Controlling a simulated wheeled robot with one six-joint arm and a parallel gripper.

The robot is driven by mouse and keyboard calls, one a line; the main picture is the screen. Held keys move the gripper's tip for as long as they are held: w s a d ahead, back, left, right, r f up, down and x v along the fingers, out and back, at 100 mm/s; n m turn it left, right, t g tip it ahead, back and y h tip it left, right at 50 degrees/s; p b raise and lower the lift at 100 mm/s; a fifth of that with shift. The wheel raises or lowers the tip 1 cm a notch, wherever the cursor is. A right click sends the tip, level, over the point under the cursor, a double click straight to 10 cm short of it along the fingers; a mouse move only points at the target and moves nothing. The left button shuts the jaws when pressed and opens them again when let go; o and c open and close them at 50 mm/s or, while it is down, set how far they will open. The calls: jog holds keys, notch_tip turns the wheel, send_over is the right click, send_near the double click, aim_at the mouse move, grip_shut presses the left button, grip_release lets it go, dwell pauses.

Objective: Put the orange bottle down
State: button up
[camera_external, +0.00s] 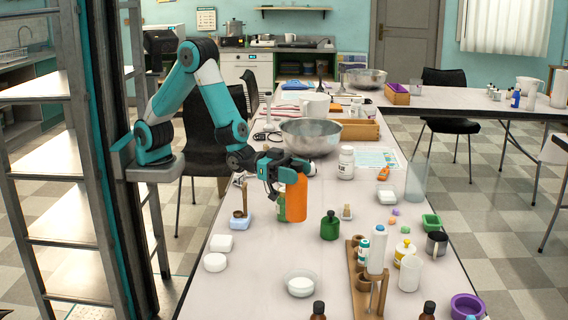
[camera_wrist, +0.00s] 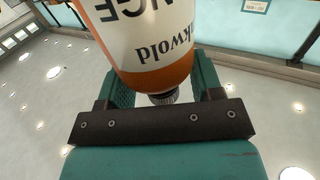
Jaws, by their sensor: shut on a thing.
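The orange bottle (camera_external: 296,200) is in my gripper (camera_external: 290,168), over the white table (camera_external: 330,268). In the wrist view the bottle (camera_wrist: 150,50) fills the space between the two teal fingers (camera_wrist: 160,80); it shows an orange and white body, dark lettering and a ridged dark part near the palm. My gripper is shut on it. In the external view the bottle hangs upright below the gripper, in front of part of a green bottle (camera_external: 281,206). I cannot tell how far its bottom is from the table.
A dark green bottle (camera_external: 330,226) stands right of the orange bottle, with a wooden rack (camera_external: 357,290) in front. White soaps (camera_external: 215,262) and a blue dish (camera_external: 240,223) lie to the left. A glass dish (camera_external: 300,284) is nearer. A metal bowl (camera_external: 310,138) stands behind.

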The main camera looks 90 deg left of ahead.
aim_at(296, 211)
notch_tip(296, 211, down, 6)
jog(key=shift+f+b, duration=0.25)
jog(key=shift+b, duration=0.85)
notch_tip(296, 211, down, 5)
jog(key=b, duration=0.4)
jog(key=shift+r, duration=0.1)
jog(key=o, duration=1)
jog(key=shift+f, duration=0.25)
jog(key=o, duration=0.4)
jog(key=shift+o, duration=0.2)
jog(key=shift+r, duration=0.1)
